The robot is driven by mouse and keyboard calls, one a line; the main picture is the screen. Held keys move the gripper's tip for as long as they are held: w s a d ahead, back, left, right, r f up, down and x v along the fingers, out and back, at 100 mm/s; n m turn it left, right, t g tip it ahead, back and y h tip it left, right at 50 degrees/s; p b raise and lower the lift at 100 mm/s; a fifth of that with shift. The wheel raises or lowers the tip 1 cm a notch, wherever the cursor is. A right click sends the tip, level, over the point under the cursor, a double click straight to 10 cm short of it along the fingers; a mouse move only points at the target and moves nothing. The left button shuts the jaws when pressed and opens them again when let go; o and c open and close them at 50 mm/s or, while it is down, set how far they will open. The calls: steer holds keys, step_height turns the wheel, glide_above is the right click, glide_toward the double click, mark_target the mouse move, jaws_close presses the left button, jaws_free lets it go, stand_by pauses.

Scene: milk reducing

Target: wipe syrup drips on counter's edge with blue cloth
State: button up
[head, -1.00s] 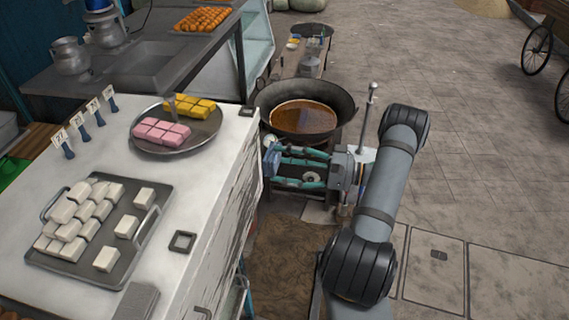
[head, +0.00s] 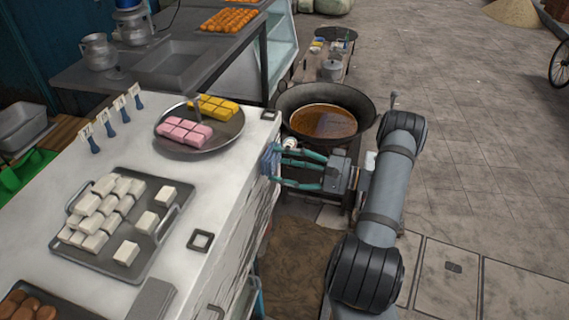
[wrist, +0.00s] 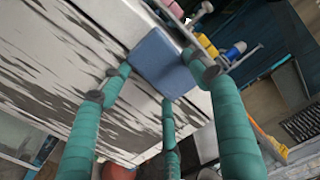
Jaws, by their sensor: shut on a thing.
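The blue cloth (head: 269,160) is folded into a small pad between the teal fingers of my gripper (head: 284,168). In the head view the cloth overlaps the right edge of the white counter (head: 215,205), just below the plate of sweets. In the wrist view the cloth (wrist: 160,58) lies in front of the counter's worn, streaked side, near its upper edge; whether it touches cannot be told. My gripper is shut on the cloth. Syrup drips cannot be made out; the cloth and fingers hide part of the edge.
A round plate (head: 222,140) of pink and yellow sweets stands near the edge. A tray (head: 150,265) of white blocks and a dark square frame (head: 201,240) are also on the counter. A large pan (head: 365,100) of brown liquid stands just behind my gripper.

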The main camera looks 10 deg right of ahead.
steer(key=shift+w+a, duration=0.3)
steer(key=shift+a, duration=0.2)
stand_by(0.5)
steer(key=shift+b, duration=0.3)
steer(key=shift+w+d+f+b, duration=0.25)
steer(key=shift+w+d+b, duration=0.35)
steer(key=shift+w+b, duration=0.45)
steer(key=w+b, duration=0.1)
steer(key=w+d+b, duration=0.1)
steer(key=b, duration=0.1)
steer(key=w+d+b, duration=0.1)
steer(key=w+b, duration=0.1)
steer(key=shift+w+d+r, duration=0.1)
steer(key=shift+d+r, duration=0.05)
steer(key=shift+r, duration=0.05)
steer(key=shift+b, duration=0.35)
steer(key=shift+s+a+b, duration=0.3)
steer(key=shift+s+a, duration=0.3)
steer(key=shift+s, duration=0.45)
steer(key=shift+s+a+b, duration=0.25)
steer(key=shift+s+a, duration=0.35)
steer(key=shift+s, duration=0.45)
steer(key=shift+s+a+b, duration=0.3)
steer(key=shift+s+a, duration=0.3)
steer(key=shift+s, duration=0.45)
